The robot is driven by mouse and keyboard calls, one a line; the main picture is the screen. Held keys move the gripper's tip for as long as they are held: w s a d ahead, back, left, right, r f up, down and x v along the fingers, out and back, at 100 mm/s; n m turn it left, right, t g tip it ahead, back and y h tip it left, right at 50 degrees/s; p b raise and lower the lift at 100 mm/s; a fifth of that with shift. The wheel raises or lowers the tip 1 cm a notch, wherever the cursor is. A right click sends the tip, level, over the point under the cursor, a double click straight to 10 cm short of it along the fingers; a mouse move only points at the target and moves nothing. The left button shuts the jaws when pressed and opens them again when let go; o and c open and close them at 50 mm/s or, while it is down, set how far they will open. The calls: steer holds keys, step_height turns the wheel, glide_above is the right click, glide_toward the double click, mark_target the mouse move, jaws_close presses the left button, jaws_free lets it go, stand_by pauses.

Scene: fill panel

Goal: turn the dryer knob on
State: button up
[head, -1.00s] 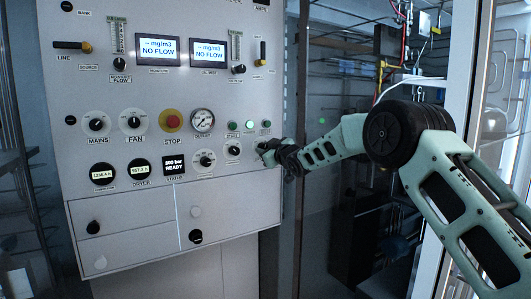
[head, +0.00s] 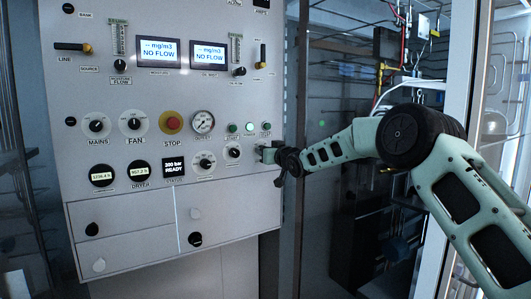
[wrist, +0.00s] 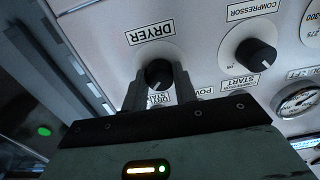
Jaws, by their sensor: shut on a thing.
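The dryer knob (wrist: 158,72) is a black knob on a white round plate, under the DRYER label (wrist: 150,32) in the wrist view. My gripper (wrist: 160,84) has one finger on each side of it and is shut on it. The direction of the knob's pointer is too unclear to read. In the head view my gripper (head: 264,154) is at the panel's right edge, and the hand hides the dryer knob.
The compressor knob (wrist: 255,53) sits close beside the dryer knob; it also shows in the head view (head: 233,152). The red stop button (head: 172,123) and gauge (head: 203,123) are farther left. A glass-doored bay is to the right.

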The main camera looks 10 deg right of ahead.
steer(key=shift+f, duration=0.1)
steer(key=o, duration=1)
steer(key=b+v, duration=0.6)
steer(key=v, duration=1.1)
steer(key=shift+s, duration=0.2)
steer(key=s+a+f+n+g+h, duration=0.1)
steer(key=s+a+f+g, duration=0.4)
steer(key=s+a+f, duration=0.45)
steer(key=s+a+f+n+g+h, duration=0.1)
steer(key=s+a+f+g, duration=0.45)
steer(key=s, duration=0.75)
steer(key=s+d+f+g+h, duration=0.1)
steer(key=s+f+g, duration=0.1)
steer(key=s, duration=0.6)
steer(key=s+d+f+n+g+h, duration=0.1)
steer(key=s+f, duration=0.3)
steer(key=s, duration=0.5)
steer(key=s+d+f+n+g+h, duration=0.1)
steer(key=s+f+g, duration=0.2)
steer(key=s, duration=0.6)
steer(key=shift+s+d+g, duration=0.1)
steer(key=shift+g, duration=0.25)
